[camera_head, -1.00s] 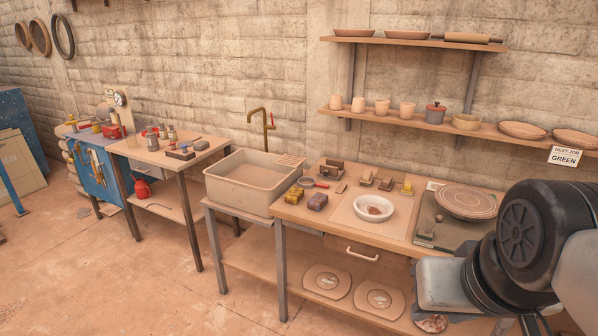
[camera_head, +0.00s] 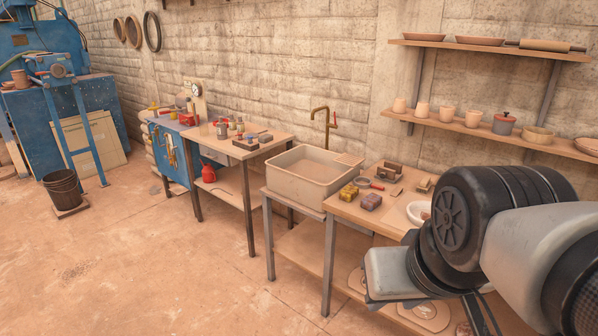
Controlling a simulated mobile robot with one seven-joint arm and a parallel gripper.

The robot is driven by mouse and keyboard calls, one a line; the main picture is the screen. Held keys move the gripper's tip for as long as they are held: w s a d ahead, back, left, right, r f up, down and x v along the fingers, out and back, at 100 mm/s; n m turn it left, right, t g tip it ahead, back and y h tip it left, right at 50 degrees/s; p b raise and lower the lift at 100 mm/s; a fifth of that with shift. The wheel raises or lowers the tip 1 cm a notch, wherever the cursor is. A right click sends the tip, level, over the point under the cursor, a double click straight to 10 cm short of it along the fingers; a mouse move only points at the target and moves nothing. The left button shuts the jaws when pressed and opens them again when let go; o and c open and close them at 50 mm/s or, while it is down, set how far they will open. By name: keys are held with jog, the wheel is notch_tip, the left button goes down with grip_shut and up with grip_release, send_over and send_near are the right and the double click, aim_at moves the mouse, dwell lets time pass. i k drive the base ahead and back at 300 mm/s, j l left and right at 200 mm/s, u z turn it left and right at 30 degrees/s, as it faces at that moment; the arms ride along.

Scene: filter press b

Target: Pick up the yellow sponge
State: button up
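A small yellow block (camera_head: 349,193), which looks like the yellow sponge, lies on the wooden worktable (camera_head: 398,224) near its left front edge. It has darker patches and is small in the view. A purple-brown block (camera_head: 371,202) lies just to its right. Part of my arm fills the right side of the view, in front of the worktable, and hides much of its right part. My gripper's fingers do not show.
A beige sink (camera_head: 310,175) with a brass tap (camera_head: 322,125) stands left of the worktable. Further left are a second table (camera_head: 262,148) with tools and a blue bench (camera_head: 172,150). A bucket (camera_head: 62,188) stands at far left. The floor in front is clear.

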aim_at(348, 194)
jog(key=z, duration=0.25)
jog(key=i+j+z, duration=0.3)
jog(key=z, duration=0.15)
jog(key=i+j+z, duration=0.4)
jog(key=i+j, duration=0.2)
jog(key=j, duration=0.15)
jog(key=i+j+z, duration=0.15)
jog(key=j, duration=0.2)
jog(key=i+j, duration=0.25)
jog(key=i+j+z, duration=0.1)
jog(key=j, duration=0.35)
jog(key=i+j+z, duration=0.1)
jog(key=i+j, duration=0.15)
jog(key=j, duration=0.15)
jog(key=i+j, duration=0.15)
jog(key=j, duration=0.2)
jog(key=i+j+u, duration=0.1)
jog(key=j, duration=0.15)
